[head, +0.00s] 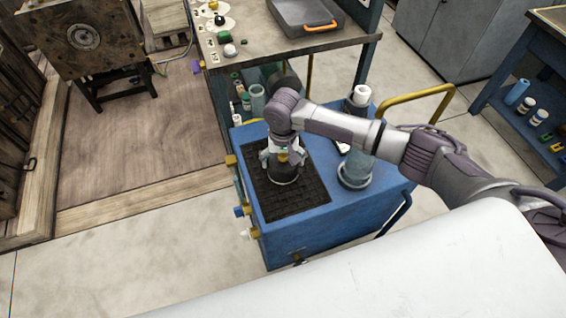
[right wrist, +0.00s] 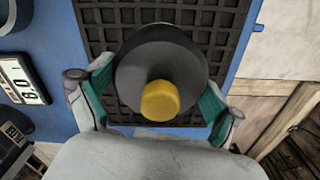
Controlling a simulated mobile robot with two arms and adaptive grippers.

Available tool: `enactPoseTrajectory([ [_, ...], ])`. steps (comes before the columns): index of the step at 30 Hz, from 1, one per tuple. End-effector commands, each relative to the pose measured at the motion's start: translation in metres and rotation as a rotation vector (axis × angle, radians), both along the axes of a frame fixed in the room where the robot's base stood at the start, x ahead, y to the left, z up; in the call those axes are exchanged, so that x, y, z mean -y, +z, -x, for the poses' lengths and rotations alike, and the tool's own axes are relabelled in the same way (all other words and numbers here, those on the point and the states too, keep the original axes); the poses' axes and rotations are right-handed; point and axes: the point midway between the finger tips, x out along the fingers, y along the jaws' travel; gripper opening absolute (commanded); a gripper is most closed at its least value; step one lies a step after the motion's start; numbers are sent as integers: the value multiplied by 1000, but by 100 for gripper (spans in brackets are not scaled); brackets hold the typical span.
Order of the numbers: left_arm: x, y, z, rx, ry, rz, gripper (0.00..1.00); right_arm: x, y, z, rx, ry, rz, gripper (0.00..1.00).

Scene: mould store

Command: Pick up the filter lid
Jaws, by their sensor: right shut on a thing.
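The filter lid is a dark grey disc with a yellow knob (right wrist: 160,100), seen from above in the right wrist view. In the head view it shows as a dark round shape (head: 285,174) over the black grid mat. My right gripper (head: 283,157) points down over it. In the right wrist view its green-padded fingers (right wrist: 157,95) are on either side of the lid, shut on it. Whether the lid touches the mat is hard to tell. My left gripper is in neither view.
The black grid mat (head: 308,203) lies on a blue cart (head: 350,222). A clear cylinder with a metal base (head: 354,180) stands on the cart to the right, near my forearm. A yellow handle (head: 412,94) rises behind. A bench with a grey tray (head: 290,20) stands further back.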

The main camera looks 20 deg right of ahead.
Motion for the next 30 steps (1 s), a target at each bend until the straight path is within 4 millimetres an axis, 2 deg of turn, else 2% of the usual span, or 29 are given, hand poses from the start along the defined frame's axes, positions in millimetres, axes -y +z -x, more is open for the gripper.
enactPoseTrajectory([
  [7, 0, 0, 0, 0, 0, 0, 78, 0, 2, -1, 1, 0, -1, 48],
  [11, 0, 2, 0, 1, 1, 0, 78, 0, 9, -1, 2, 0, -1, 48],
  [18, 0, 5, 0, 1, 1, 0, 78, -1, 46, -4, 4, 0, -3, 48],
  [27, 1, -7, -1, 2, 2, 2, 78, -3, 85, -75, 4, -3, -3, 48],
  [30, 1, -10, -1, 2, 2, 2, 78, -3, 95, -92, 2, -3, -3, 48],
])
